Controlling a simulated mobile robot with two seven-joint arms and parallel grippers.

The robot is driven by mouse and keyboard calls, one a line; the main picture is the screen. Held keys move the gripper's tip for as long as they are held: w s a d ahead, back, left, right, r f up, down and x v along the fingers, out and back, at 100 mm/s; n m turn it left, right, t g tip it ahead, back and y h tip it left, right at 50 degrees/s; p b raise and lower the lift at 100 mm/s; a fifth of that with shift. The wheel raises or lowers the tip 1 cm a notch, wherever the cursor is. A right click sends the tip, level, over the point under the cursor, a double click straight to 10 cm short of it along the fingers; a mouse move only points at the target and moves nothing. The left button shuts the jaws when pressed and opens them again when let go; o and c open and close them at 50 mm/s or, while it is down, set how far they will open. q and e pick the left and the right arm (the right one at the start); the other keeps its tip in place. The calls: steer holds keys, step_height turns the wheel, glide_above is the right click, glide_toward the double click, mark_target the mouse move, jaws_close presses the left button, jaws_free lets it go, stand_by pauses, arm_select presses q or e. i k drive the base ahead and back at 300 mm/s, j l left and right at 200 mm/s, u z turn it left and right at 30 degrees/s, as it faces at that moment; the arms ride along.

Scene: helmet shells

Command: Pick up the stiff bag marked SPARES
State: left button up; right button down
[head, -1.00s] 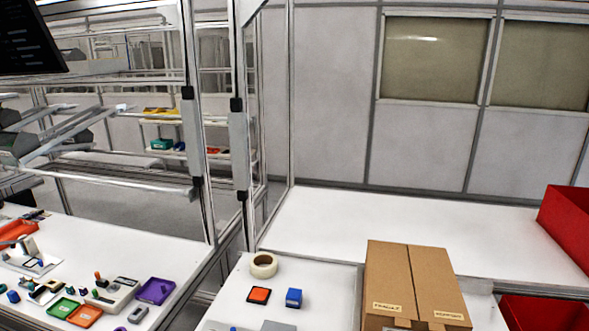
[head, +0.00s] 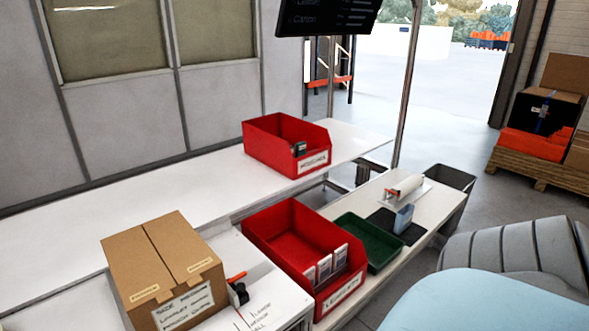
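I see no bag on which the word SPARES can be read. A small upright blue-grey item (head: 403,219) stands on a dark mat beside the green tray; I cannot tell whether it is a bag, and no marking on it is legible. Neither of my grippers is in the head view.
A cardboard box (head: 162,262) stands at the lower left. A red bin (head: 272,222) holding white packets and a green tray (head: 352,246) are right of it. Another red bin (head: 262,140) stands behind. A pale blue rounded shape (head: 500,300) fills the lower right corner.

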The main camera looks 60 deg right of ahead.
mark_target(404, 216)
steer(key=z, duration=2.55)
steer(key=i+l+u, duration=0.15)
steer(key=u, duration=0.2)
steer(key=i+l+u, duration=0.2)
steer(key=u, duration=0.2)
steer(key=i+l+u, duration=0.15)
steer(key=u, duration=0.2)
steer(key=i+l+u, duration=0.1)
steer(key=l, duration=0.25)
steer(key=i+l+u, duration=0.1)
steer(key=l, duration=0.3)
steer(key=i+l+u, duration=0.1)
steer(key=l, duration=0.3)
steer(key=i+l, duration=0.15)
steer(key=l, duration=0.2)
steer(key=i+l, duration=0.15)
steer(key=l, duration=0.2)
steer(key=i+l, duration=0.1)
steer(key=l, duration=0.25)
steer(key=i+l, duration=0.6)
steer(key=i+u, duration=0.05)
